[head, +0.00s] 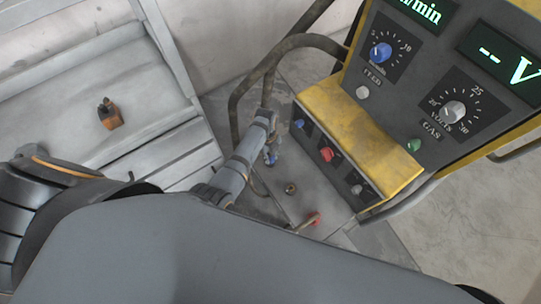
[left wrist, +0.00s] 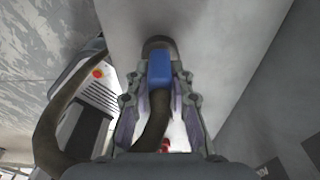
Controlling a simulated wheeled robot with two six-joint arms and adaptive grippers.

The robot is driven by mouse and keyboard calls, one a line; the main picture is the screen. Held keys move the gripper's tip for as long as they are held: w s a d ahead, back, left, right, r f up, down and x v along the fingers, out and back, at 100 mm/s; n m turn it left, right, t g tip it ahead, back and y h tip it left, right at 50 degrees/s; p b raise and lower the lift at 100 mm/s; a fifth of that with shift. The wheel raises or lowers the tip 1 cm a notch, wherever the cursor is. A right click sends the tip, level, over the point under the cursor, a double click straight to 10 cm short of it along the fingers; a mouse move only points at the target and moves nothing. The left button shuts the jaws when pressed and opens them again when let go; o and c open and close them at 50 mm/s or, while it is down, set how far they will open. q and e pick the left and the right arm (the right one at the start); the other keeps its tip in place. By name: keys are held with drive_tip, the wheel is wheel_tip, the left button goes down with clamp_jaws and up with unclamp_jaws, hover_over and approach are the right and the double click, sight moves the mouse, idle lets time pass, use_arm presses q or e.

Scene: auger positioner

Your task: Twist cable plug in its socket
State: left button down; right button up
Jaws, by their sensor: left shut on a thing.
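The blue cable plug (left wrist: 160,68) sits between the fingers of my left gripper (left wrist: 160,88) in the left wrist view, with its far end at a dark round collar on a grey surface. A thick dark cable (left wrist: 157,128) runs back from it through the gripper. In the head view my left gripper (head: 264,128) is beside the left edge of the welding machine, and a bit of blue (head: 270,158) shows next to it. The gripper is shut on the plug. How deep the plug sits in its socket is hidden. My right gripper is not in view.
The machine's lower front has a brass socket (head: 290,188), a red plug (head: 312,218) and knobs such as the red one (head: 326,154). Its yellow ledge (head: 360,135) and dark hoses (head: 238,92) stand close to the arm. A small orange-brown object (head: 109,115) lies on a grey bench (head: 60,130).

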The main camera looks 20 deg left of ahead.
use_arm(q)
drive_tip(key=shift+r+m+p, duration=0.2)
drive_tip(key=shift+m+p, duration=0.25)
drive_tip(key=shift+m, duration=0.25)
drive_tip(key=shift+m+p, duration=0.4)
drive_tip(key=shift+m, duration=0.5)
drive_tip(key=shift+f+m+y, duration=0.2)
drive_tip(key=shift+m+y, duration=0.1)
drive_tip(key=shift+m, duration=0.7)
drive_tip(key=shift+r+m+g+p, duration=0.2)
drive_tip(key=shift+m+g+p, duration=0.1)
drive_tip(key=shift+m+p, duration=0.8)
drive_tip(key=shift+m, duration=0.8)
drive_tip(key=shift+f+m+y+p, duration=0.15)
drive_tip(key=shift+m+y+p, duration=0.15)
drive_tip(key=shift+m+p, duration=0.55)
